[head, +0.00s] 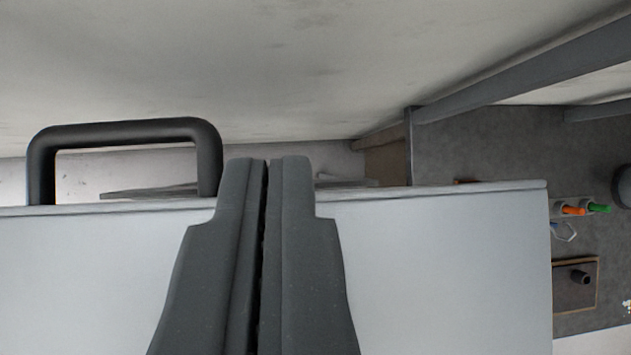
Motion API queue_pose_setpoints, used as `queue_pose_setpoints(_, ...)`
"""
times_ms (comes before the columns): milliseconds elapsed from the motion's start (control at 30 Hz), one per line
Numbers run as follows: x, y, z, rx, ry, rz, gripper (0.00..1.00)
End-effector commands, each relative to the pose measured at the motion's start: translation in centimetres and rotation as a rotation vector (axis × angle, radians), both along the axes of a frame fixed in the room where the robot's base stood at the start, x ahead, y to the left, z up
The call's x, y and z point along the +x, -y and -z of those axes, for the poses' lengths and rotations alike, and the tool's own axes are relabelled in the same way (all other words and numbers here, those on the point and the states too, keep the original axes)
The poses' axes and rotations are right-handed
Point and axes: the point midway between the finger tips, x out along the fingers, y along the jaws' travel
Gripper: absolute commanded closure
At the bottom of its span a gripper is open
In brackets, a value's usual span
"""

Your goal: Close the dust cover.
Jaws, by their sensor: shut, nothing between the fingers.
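A large light-grey panel (440,265), which looks like the dust cover, fills the lower half of the head view. Its upper edge runs almost level across the picture. A dark handle (130,132) shaped like an arch stands up at its upper left edge. My gripper (267,165) is in front of the panel, to the right of the handle. Its two fingers are shut with nothing between them, and their tips reach a little above the panel's edge. I cannot tell whether the fingers touch the panel. They hide part of it.
A pale mottled surface (250,60) spans the top. A grey beam (530,68) crosses the upper right. Beyond the panel's right edge, orange (573,211) and green (598,208) items and a brown-framed plate (575,287) with a dark knob show against a dark surface.

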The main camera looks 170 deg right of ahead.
Motion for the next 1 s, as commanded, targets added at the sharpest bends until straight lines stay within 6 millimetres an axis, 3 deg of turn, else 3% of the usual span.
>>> queue_pose_setpoints(467, 2.8, 3.5, 7.0, 0.006, -0.007, -0.001, 1.00)
queue_pose_setpoints(1000, 0.9, 0.9, 6.7, 0.004, -0.003, -0.003, 1.00)
